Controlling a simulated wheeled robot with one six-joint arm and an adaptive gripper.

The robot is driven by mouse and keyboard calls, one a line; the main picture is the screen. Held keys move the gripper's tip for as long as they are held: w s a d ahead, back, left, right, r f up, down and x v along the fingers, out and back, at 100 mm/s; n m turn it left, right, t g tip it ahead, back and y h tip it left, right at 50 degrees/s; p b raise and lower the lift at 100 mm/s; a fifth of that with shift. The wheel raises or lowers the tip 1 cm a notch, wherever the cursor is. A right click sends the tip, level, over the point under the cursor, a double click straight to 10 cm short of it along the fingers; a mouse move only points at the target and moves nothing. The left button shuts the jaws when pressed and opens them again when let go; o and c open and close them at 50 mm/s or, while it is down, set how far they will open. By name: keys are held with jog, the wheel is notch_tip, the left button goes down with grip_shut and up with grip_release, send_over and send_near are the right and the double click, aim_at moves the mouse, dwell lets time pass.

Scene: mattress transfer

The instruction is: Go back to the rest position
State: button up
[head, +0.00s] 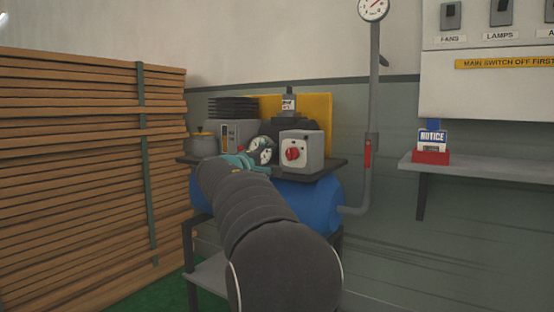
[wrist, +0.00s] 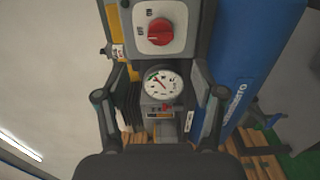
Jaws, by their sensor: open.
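My gripper (wrist: 160,88) is open in the wrist view, with its two dark fingers apart at left and right. Nothing is held between them. A round white pressure gauge (wrist: 160,84) shows in the gap, with the grey switch box and its red knob (wrist: 159,32) above it. In the head view my dark arm reaches forward to the compressor, and its far end with teal parts lies close in front of the gauge (head: 262,150). The switch box (head: 301,151) stands just to the right. The fingers cannot be made out in the head view.
The compressor's blue tank (head: 322,203) sits on a dark stand. Stacked wooden slats (head: 80,170) fill the left side. A vertical pipe (head: 374,95) rises at the right. A wall shelf (head: 480,167) holds a red notice holder (head: 431,157) below a switch panel (head: 490,90).

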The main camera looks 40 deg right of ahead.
jog(key=shift+s+a, duration=0.15)
jog(key=shift+a, duration=0.2)
dwell(0.3)
notch_tip(320, 180, down, 12)
jog(key=s+a+g+y, duration=0.1)
jog(key=s+g+y, duration=0.1)
jog(key=y, duration=0.2)
jog(key=s+a+f+m+g+y+p, duration=0.15)
jog(key=s+a+f+y, duration=0.25)
jog(key=s+a+f, duration=0.45)
jog(key=s+a+f+m+t+y+p, duration=0.1)
jog(key=s+a+y, duration=0.3)
jog(key=s+a, duration=0.7)
jog(key=s+a+f+m+t+y+p, duration=0.1)
jog(key=s+a+f+m+y+p, duration=0.1)
jog(key=s+a, duration=0.9)
jog(key=shift+s+f+y+p, duration=0.3)
jog(key=shift+s+y+p, duration=0.45)
jog(key=shift+s+y, duration=0.75)
